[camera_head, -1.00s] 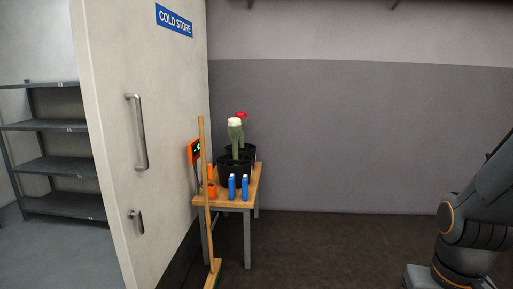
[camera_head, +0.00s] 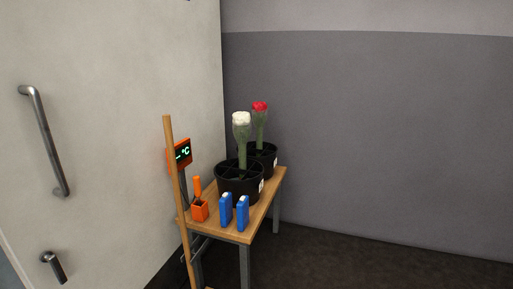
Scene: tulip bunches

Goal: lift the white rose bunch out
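The white rose bunch (camera_head: 242,135) stands upright in the nearer black bucket (camera_head: 238,190), its pale heads above a green wrapped stem. The bucket has dividers across its top and sits on a small wooden table (camera_head: 258,218). The bunch's lower end is hidden inside the bucket. My gripper is not in view.
A red bunch (camera_head: 260,120) stands in a second black bucket (camera_head: 266,160) behind. Two blue cartons (camera_head: 234,213), an orange holder (camera_head: 200,211) and an orange display (camera_head: 181,154) are on or by the table. A wooden pole (camera_head: 176,190) stands at its left front. Floor at right is clear.

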